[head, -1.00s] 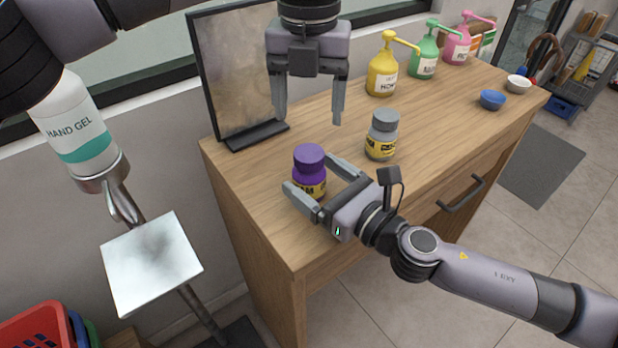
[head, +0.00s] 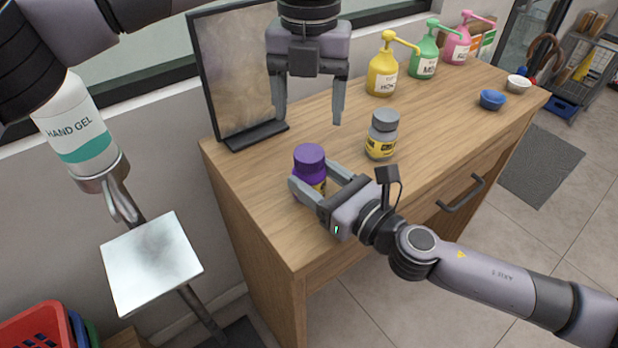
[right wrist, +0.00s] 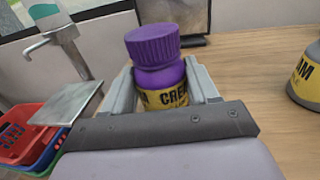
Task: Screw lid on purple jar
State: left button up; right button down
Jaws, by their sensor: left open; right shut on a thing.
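The purple jar (head: 308,178) stands upright near the front left of the wooden counter, with its purple lid (head: 309,157) on top. In the right wrist view the jar (right wrist: 162,78) shows a yellow "CREAM" label, and its ribbed lid (right wrist: 152,45) sits on the neck; I cannot tell how tight it is. My right gripper (head: 320,184) is shut on the jar's body, one finger on each side, below the lid. My left gripper (head: 308,116) is open and empty, pointing down above the counter, behind and higher than the jar.
A grey-lidded jar (head: 382,136) stands right of the purple jar. Yellow (head: 384,75), green (head: 426,55) and pink (head: 459,45) pump bottles and small bowls (head: 492,99) are farther back. A framed panel (head: 232,75) stands at the left edge.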

aim_at(309, 152)
pick_arm(q)
jog(key=shift+f, duration=0.15)
jog(key=shift+f, duration=3.85)
jog(key=c, duration=1.1)
jog(key=m, duration=1.4)
jog(key=shift+m, duration=0.3)
jog(key=o, duration=1.3)
jog(key=shift+c, duration=0.2)
